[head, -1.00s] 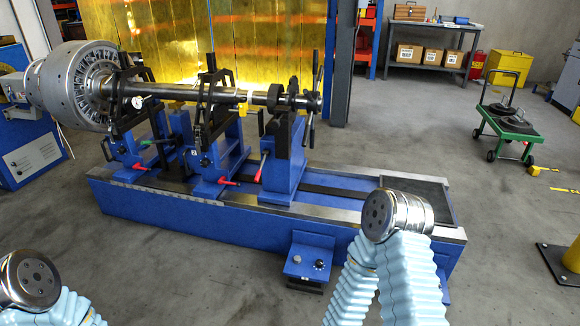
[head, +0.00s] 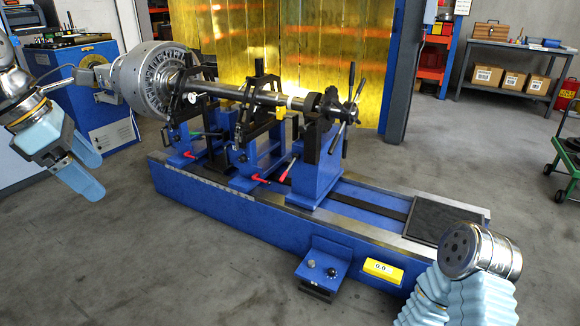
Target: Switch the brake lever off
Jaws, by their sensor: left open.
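The balancing machine's long blue bed (head: 260,215) crosses the middle of the head view and carries a horizontal shaft (head: 235,92) with a big silver disc (head: 143,82) at its left end. Several small levers show: a red-tipped one (head: 288,168) by the tailstock, red handles (head: 261,179) on the supports and a green one (head: 205,134). I cannot tell which lever is the brake. A thin silver rod (head: 60,84) shows near the drive end. My right gripper is out of view.
A blue cabinet (head: 105,110) stands behind my left gripper. My right arm covers the bed's right corner. Grey floor in front is clear.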

